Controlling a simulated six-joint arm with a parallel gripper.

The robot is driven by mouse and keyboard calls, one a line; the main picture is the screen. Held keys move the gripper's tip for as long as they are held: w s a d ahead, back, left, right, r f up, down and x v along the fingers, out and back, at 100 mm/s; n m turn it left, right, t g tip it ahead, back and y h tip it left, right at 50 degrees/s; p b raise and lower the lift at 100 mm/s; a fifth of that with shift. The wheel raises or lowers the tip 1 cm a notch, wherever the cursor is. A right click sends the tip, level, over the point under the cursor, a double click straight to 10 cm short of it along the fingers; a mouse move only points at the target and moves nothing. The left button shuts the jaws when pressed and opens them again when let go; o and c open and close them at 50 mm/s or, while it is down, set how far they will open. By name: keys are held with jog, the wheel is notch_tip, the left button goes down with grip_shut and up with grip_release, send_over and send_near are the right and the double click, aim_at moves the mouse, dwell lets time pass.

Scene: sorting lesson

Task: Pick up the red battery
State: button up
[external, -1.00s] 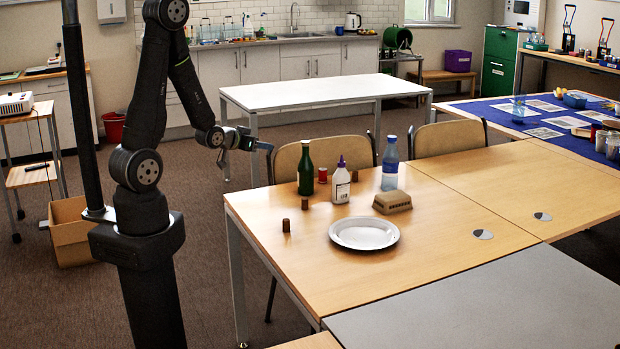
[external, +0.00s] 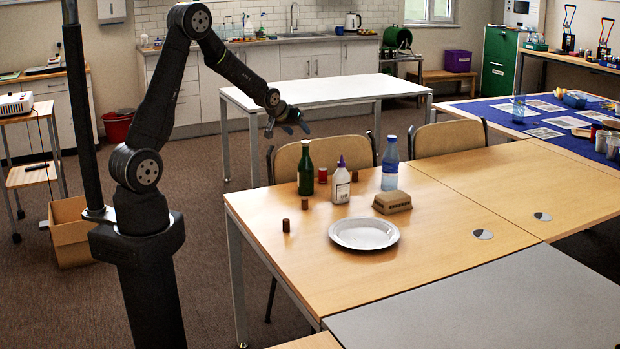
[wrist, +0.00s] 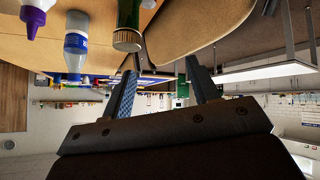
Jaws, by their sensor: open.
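My gripper (external: 287,128) is open and empty, up and to the left of the battery, apart from everything. In the wrist view its two fingers (wrist: 163,88) are spread, with the green bottle's end close by. I cannot clearly make out the battery there.
A blue-labelled water bottle (external: 389,165), a brown sponge-like block (external: 392,202) and a white plate (external: 364,233) are on the wooden table (external: 460,255). Chairs (external: 290,158) stand behind it. The table's right part is mostly clear.

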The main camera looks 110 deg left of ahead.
jog(key=w+a+n+g+h, duration=0.1)
jog(key=w+a+n+h, duration=0.15)
jog(key=a, duration=0.45)
notch_tip(320, 180, up, 2)
jog(key=n+g+h, duration=0.2)
jog(key=n+h, duration=0.2)
jog(key=h, duration=0.2)
send_over(323, 172)
jog(key=a, duration=0.1)
notch_tip(323, 172, down, 16)
jog(key=shift+w+a+f, duration=0.1)
jog(key=shift+a+f, duration=0.05)
jog(key=shift+f, duration=0.05)
jog(key=shift+s+a+f, duration=0.1)
jog(key=shift+s+f, duration=0.1)
jog(key=shift+f, duration=1.15)
jog(key=shift+s+f, duration=0.2)
jog(key=shift+f, duration=1.15)
jog(key=c, duration=1.1)
